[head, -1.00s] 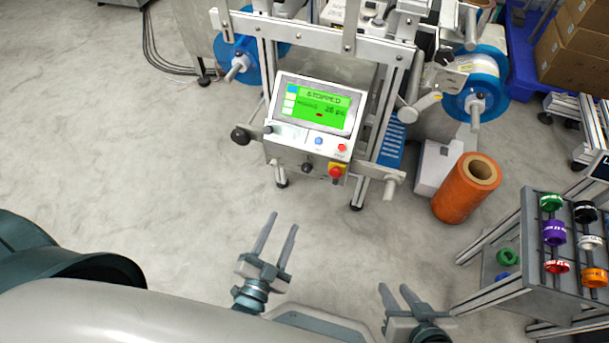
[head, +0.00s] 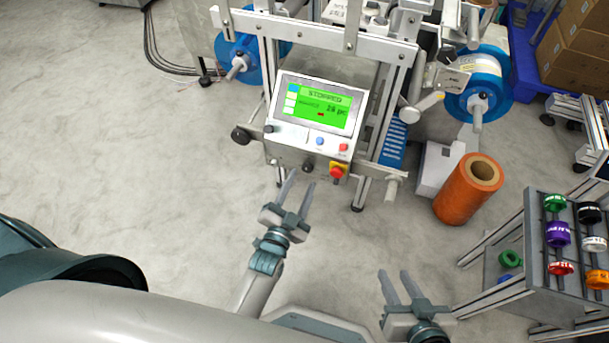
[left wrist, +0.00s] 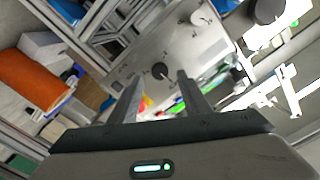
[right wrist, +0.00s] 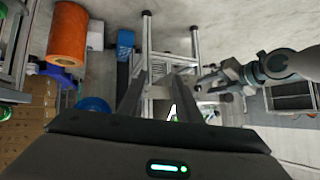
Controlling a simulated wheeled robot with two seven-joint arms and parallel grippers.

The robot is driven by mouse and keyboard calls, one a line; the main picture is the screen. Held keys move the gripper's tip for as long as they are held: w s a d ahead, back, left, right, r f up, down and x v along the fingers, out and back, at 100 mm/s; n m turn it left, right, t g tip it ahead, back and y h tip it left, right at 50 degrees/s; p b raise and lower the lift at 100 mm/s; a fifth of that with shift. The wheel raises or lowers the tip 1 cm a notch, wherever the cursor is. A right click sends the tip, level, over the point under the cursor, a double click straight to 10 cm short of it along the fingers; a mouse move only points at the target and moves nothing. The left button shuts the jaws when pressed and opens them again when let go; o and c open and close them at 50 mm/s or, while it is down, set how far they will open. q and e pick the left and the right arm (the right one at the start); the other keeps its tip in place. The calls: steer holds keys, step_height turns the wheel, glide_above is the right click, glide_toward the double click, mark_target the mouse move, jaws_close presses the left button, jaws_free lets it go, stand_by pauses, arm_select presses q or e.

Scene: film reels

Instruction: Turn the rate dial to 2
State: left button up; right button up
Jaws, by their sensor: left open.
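The control box (head: 283,146) with its lit green screen (head: 318,105) reading "STOPPED" is on the machine, ahead of me. A small black knob (head: 308,167), which seems to be the rate dial, is on its lower front face. It also shows in the left wrist view (left wrist: 160,70), between the fingertips in the picture. My left gripper (head: 301,179) is open and empty, just below and in front of the knob; no contact is visible. The dial's number marks are too small to read. My right gripper (head: 394,272) is open and empty, low at the right.
A red stop button (head: 336,172) on a yellow base sits just right of the knob. Blue and red buttons are above it. An orange reel (head: 467,189) stands on the floor at right, near a rack (head: 530,240) of coloured rolls. The floor at left is clear.

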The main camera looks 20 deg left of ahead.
mark_target(307, 170)
arm_select(q)
steer(key=shift+w, duration=1.75)
arm_select(e)
steer(key=shift+w+a+r+t, duration=0.25)
steer(key=shift+w+r+t, duration=0.05)
steer(key=shift+w+r, duration=0.2)
arm_select(q)
steer(key=c, duration=1)
steer(key=shift+c, duration=0.2)
arm_select(e)
steer(key=shift+s, duration=0.1)
